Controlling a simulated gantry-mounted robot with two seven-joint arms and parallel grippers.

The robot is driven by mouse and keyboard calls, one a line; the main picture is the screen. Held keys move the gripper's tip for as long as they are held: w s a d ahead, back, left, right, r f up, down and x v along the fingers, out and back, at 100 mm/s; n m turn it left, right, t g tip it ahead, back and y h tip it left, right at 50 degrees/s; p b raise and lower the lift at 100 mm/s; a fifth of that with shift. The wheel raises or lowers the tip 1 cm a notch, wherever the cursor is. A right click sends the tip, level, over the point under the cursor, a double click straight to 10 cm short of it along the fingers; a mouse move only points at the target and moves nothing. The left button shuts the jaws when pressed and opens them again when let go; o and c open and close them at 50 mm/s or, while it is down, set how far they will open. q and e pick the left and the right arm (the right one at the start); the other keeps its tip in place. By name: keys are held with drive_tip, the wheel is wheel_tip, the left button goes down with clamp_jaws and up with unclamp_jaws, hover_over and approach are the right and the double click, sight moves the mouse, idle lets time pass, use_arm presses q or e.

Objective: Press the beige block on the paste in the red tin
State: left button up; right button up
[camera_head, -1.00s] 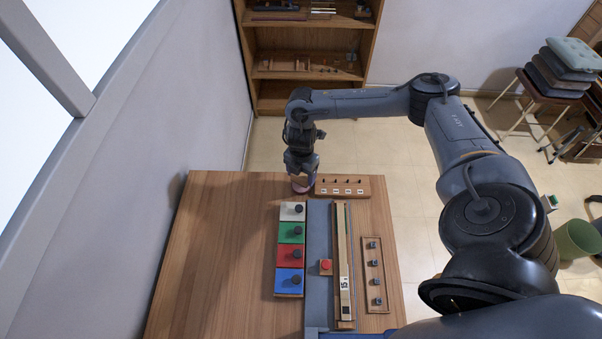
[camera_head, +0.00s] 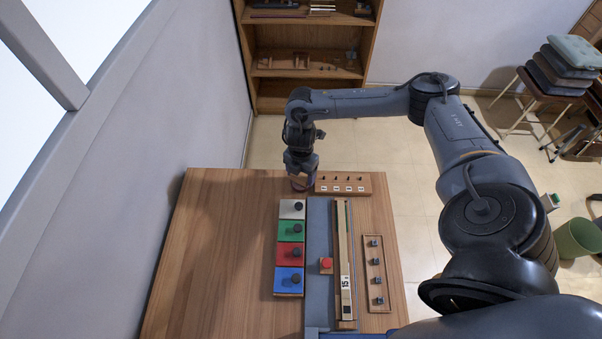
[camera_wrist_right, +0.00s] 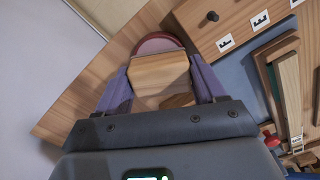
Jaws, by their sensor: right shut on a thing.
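My right gripper (camera_head: 301,177) points down over the far end of the table and is shut on the beige block. In the right wrist view the beige wooden block (camera_wrist_right: 160,73) sits between the two purple fingers. The red tin (camera_wrist_right: 176,38) lies beyond the block, and some of its pinkish paste (camera_wrist_right: 155,45) shows. The block overlaps the tin in this view; I cannot tell whether it touches the paste. In the head view the gripper mostly hides the tin. My left gripper is not in view.
Close right of the gripper is a wooden strip (camera_head: 343,190) with several pegs and labels. Nearer stand white, green, red and blue knobbed blocks (camera_head: 290,255), a grey strip, a red button (camera_head: 326,264) and a peg rack (camera_head: 376,300). The left of the table (camera_head: 220,250) is clear.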

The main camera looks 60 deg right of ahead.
sight(301, 174)
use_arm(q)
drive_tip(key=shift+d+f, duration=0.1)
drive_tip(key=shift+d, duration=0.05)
use_arm(e)
drive_tip(key=shift+f, duration=0.25)
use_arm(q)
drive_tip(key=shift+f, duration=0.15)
use_arm(e)
drive_tip(key=shift+f, duration=0.25)
idle(0.4)
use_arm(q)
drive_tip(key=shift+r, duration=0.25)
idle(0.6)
use_arm(e)
drive_tip(key=shift+f, duration=0.2)
idle(0.7)
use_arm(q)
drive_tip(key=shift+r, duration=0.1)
use_arm(e)
drive_tip(key=shift+r, duration=0.1)
wheel_tip(301, 174, up, 3)
drive_tip(key=p, duration=0.3)
drive_tip(key=shift+r+p, duration=0.2)
drive_tip(key=shift+p, duration=0.2)
wheel_tip(301, 174, up, 4)
drive_tip(key=p, duration=0.4)
drive_tip(key=shift+f, duration=0.1)
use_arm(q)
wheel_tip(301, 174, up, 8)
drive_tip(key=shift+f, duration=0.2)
